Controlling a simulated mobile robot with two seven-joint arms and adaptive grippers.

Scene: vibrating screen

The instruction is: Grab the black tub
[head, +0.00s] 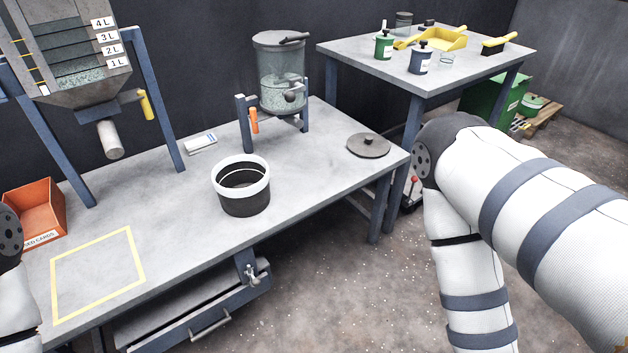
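The black tub (246,203) stands upright on the grey workbench, a little right of its middle. It has a wide white rim and is open at the top, with a dark inside. Neither gripper shows in the head view. A bit of my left arm is at the left edge, and my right arm fills the right side, apart from the tub. Nothing touches the tub.
On the workbench (180,240) are a yellow taped square (98,272), an orange box (37,208), a hopper (75,60), a clear tank (280,75) and a round lid (369,145). A second table (350,55) with bottles and a yellow dustpan stands behind.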

